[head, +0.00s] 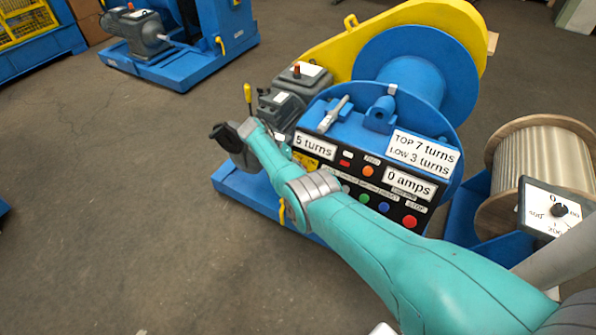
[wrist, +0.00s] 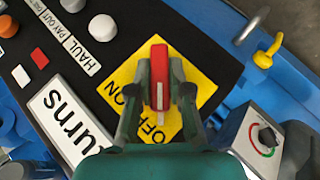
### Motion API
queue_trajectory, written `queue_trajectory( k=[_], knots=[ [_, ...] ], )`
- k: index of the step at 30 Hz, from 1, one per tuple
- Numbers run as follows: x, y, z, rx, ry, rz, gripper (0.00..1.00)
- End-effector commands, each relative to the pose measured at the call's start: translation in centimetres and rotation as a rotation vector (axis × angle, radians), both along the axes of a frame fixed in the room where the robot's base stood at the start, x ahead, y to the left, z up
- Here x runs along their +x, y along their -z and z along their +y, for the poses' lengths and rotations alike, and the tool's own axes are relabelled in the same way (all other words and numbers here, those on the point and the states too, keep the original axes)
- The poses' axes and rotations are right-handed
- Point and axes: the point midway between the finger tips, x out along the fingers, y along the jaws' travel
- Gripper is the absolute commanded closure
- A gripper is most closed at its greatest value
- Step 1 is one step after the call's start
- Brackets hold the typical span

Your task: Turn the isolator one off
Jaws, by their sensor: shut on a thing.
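The isolator is a red handle (wrist: 160,68) on a yellow plate (wrist: 200,80) marked ON and OFF, in the wrist view. My gripper (wrist: 161,90) is shut on the red handle, with one finger on each side of it. The handle points straight up in that view, while the plate sits tilted. The ON and OFF words show to the left of and below the handle, partly covered by my fingers. In the head view my arm hides the handle. I cannot tell which mark the handle points at.
The black control panel (head: 375,188) has several coloured buttons and a "5 turns" display (head: 314,146). A small dial box (wrist: 262,138) with a black knob is at the right of the wrist view. A rope drum (head: 541,165) stands right. Open floor (head: 110,210) lies left.

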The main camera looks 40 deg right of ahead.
Motion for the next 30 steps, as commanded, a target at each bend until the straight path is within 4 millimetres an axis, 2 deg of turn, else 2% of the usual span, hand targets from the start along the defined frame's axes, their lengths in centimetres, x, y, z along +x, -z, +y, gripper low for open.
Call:
queue_trajectory(
  k=[1, 2, 4, 5, 17, 30],
  knots=[
    [-0.1, 0.1, 0.0, 0.0, 0.0, 0.002, 1.0],
    [-0.1, 0.1, 0.0, 0.0, 0.0, 0.002, 0.76],
    [-0.1, 0.1, 0.0, 0.0, 0.0, 0.002, 0.59],
    [-0.1, 0.1, 0.0, 0.0, 0.0, 0.002, 0.56],
    [0.4, -0.6, 0.3, 0.0, -0.001, -0.002, 0.56],
    [4.2, -6.9, 3.9, 0.0, -0.003, -0.002, 0.56]
  ],
)
